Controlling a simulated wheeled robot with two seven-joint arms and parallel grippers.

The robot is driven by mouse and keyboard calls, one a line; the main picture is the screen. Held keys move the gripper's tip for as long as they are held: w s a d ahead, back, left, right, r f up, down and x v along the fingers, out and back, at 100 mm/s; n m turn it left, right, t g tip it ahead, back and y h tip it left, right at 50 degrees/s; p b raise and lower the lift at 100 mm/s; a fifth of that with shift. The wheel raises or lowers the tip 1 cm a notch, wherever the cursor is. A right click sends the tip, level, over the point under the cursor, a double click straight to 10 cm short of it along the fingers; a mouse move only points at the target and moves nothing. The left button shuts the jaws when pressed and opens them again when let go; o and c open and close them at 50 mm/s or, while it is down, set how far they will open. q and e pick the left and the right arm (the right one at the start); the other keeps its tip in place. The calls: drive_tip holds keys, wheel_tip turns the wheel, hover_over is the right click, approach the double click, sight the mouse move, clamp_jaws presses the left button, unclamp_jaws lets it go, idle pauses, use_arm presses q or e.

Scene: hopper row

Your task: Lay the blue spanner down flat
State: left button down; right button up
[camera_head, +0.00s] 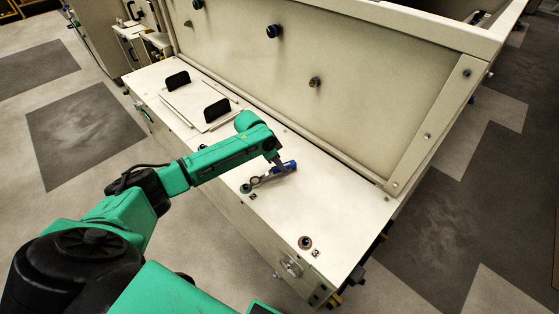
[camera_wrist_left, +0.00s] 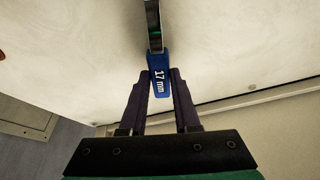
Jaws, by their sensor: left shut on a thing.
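The blue spanner (camera_head: 288,167) is at my left gripper (camera_head: 279,167), over the white top of the long cabinet. In the left wrist view, the two dark fingers of the left gripper (camera_wrist_left: 159,78) are shut on the spanner's blue part (camera_wrist_left: 159,84), marked "17 mm". A metal shank runs from it out of the top of that view. In the head view, the spanner's far end points left, close to a small round fitting (camera_head: 246,188). I cannot tell whether the spanner touches the surface. My right gripper is not in view.
The white cabinet top (camera_head: 335,210) is bare to the right of the spanner. A second round fitting (camera_head: 305,242) sits near its front right. A lid with two black handles (camera_head: 216,110) lies at the left. A tall beige panel (camera_head: 350,75) rises behind.

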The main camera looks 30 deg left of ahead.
use_arm(q)
drive_tip(key=shift+f, duration=0.15)
drive_tip(key=shift+f, duration=0.35)
drive_tip(key=shift+f, duration=0.1)
idle(0.3)
drive_tip(key=c, duration=0.6)
unclamp_jaws()
drive_tip(key=shift+o, duration=0.2)
drive_tip(key=v, duration=1.4)
drive_tip(key=shift+r+p, duration=0.35)
drive_tip(key=shift+p, duration=0.1)
